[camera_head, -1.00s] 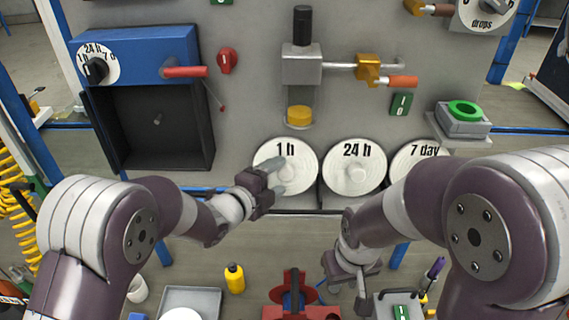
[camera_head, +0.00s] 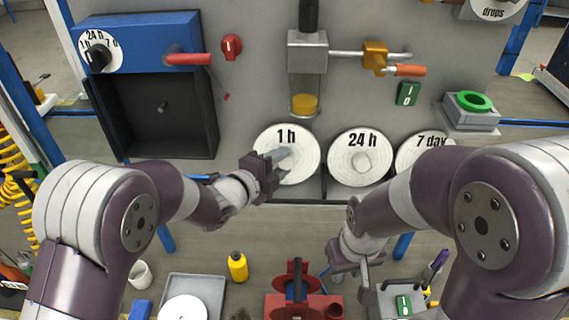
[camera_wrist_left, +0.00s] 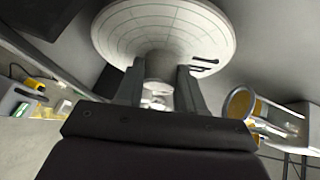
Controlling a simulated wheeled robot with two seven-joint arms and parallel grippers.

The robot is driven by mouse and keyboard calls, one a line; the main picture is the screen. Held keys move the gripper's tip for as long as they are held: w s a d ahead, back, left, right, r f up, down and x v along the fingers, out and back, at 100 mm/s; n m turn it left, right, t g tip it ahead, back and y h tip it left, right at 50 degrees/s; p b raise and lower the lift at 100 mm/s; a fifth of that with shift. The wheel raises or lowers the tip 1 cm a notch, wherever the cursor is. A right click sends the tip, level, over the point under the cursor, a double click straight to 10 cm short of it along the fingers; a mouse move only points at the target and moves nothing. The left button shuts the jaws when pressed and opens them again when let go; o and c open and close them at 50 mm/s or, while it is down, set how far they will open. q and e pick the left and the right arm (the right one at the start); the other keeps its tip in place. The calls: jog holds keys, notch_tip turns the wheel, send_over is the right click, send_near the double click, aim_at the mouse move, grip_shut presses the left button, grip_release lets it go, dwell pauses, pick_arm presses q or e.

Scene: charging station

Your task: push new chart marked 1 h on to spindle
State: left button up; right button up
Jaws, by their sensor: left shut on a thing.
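The white round chart marked 1 h (camera_head: 304,143) is at the left end of the row of charts on the grey panel. My left gripper (camera_head: 280,160) is shut on its central hub. In the left wrist view the chart (camera_wrist_left: 165,25) spreads wide beyond the fingers (camera_wrist_left: 158,82), with the hub between them. Whether the chart is clear of its holder cannot be told. The spindle (camera_head: 163,107) is a small bare peg in the dark open box under the blue recorder (camera_head: 136,40). My right gripper (camera_head: 350,272) hangs low, away from the charts; its jaw gap is unclear.
The 24 h chart (camera_head: 345,172) and 7 day chart (camera_head: 411,160) stand to the right. A red lever (camera_head: 188,59) sticks out above the box. A yellow bottle (camera_head: 238,267), a grey tray (camera_head: 215,285) and a red vise-like tool (camera_head: 283,301) lie below.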

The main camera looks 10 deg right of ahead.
pick_arm(q)
jog(key=s+a+r+p, duration=0.3)
jog(key=s+a+r, duration=0.6)
jog(key=s+r, duration=0.1)
jog(key=shift+s+a+r+p, duration=0.25)
jog(key=shift+s+r+p, duration=0.1)
jog(key=shift+r, duration=0.45)
